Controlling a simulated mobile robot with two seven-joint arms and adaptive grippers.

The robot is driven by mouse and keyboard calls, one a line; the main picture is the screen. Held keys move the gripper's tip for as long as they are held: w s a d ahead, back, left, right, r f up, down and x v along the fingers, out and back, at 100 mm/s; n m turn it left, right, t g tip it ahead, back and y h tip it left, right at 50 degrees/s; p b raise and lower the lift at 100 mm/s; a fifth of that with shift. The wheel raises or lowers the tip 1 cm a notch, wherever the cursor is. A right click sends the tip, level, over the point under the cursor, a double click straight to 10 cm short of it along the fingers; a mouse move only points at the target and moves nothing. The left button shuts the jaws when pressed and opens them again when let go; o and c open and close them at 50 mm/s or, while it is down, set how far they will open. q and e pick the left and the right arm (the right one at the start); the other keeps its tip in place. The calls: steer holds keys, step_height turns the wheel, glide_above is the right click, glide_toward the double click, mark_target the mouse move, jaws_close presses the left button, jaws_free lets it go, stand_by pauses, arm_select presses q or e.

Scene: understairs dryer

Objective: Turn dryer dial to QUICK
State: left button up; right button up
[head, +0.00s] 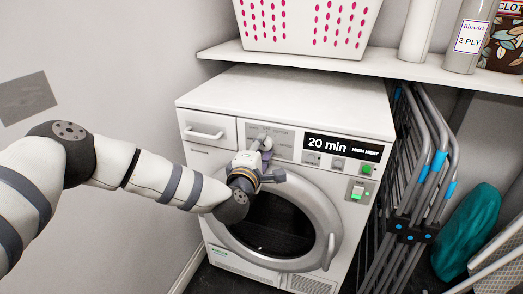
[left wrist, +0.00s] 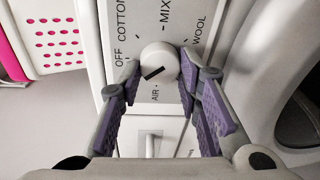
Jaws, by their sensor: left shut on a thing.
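The white dryer (head: 290,95) stands under a shelf. Its round white dial (left wrist: 158,58) shows in the left wrist view, with a short black mark on its face. Labels OFF, COTTON, MIX, WOOL and AIR are readable around it; I cannot read QUICK. The mark lies slanted, and I cannot tell which label it points at. My left gripper (head: 264,152) is at the dial panel, and its purple-padded fingers (left wrist: 160,75) are shut on the dial from both sides. In the head view the gripper hides most of the dial. My right gripper is not in view.
The dryer's display (head: 342,148) reads 20 min, HIGH HEAT. Small buttons and a green light sit below it. The round door (head: 325,215) is below my gripper. A white shelf (head: 400,68) holds a pink-dotted basket (head: 305,20). A folded rack (head: 425,160) stands at right.

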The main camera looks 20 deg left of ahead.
arm_select(q)
steer(key=shift+n, duration=0.5)
steer(key=o, duration=1.1)
steer(key=shift+o, duration=0.2)
steer(key=s+r, duration=0.1)
steer(key=s, duration=1.1)
steer(key=shift+d, duration=0.3)
